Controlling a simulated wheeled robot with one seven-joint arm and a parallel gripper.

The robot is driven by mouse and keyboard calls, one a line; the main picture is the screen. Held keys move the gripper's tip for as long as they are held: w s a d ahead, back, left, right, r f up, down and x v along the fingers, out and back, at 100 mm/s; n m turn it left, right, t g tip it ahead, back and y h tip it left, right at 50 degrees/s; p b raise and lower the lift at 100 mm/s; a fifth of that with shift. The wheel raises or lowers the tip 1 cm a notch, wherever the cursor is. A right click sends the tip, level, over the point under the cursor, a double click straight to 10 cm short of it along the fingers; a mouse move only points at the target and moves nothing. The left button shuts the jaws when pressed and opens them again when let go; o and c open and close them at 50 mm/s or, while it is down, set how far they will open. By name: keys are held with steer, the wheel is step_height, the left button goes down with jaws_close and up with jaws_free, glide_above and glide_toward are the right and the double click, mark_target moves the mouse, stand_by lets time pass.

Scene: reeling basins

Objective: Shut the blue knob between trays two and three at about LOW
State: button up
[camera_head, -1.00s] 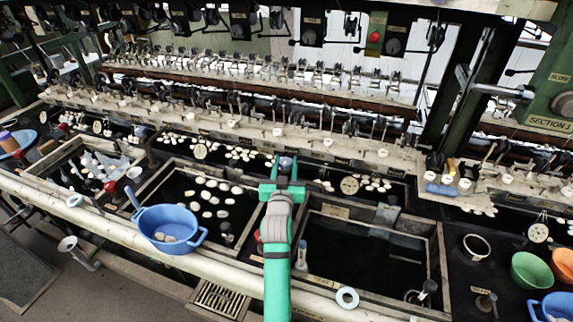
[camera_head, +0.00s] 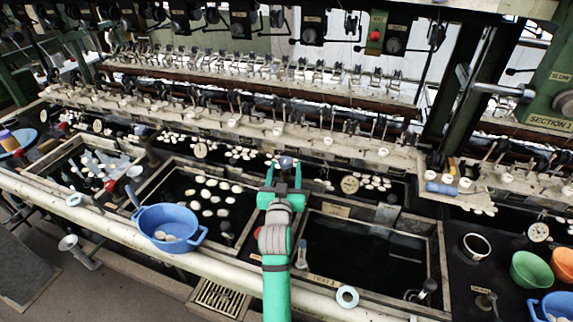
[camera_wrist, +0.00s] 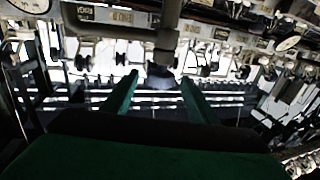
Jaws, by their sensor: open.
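The blue knob (camera_head: 286,162) is small and dark blue, behind the divider between the left tray with pale cocoons, its rim (camera_head: 142,188), and the dark tray labelled TRAY 3, its rim (camera_head: 437,262). My green gripper (camera_head: 284,172) is open, with its fingertips to either side of the knob in the head view. In the wrist view, the dark knob (camera_wrist: 160,79) shows between the open fingertips of my gripper (camera_wrist: 159,84). I cannot tell whether either finger touches it. The knob's dial and pointer cannot be made out.
A blue basin (camera_head: 167,224) with cocoons sits on the front rail at left. A white ring (camera_head: 347,297) lies on the rail near my arm. A metal cup (camera_head: 387,215) is at tray three's back edge. The reeling bench (camera_head: 250,127) runs behind the knob.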

steer(key=s, duration=0.7)
steer(key=shift+s+a, duration=0.15)
steer(key=shift+a, duration=0.1)
stand_by(1.6)
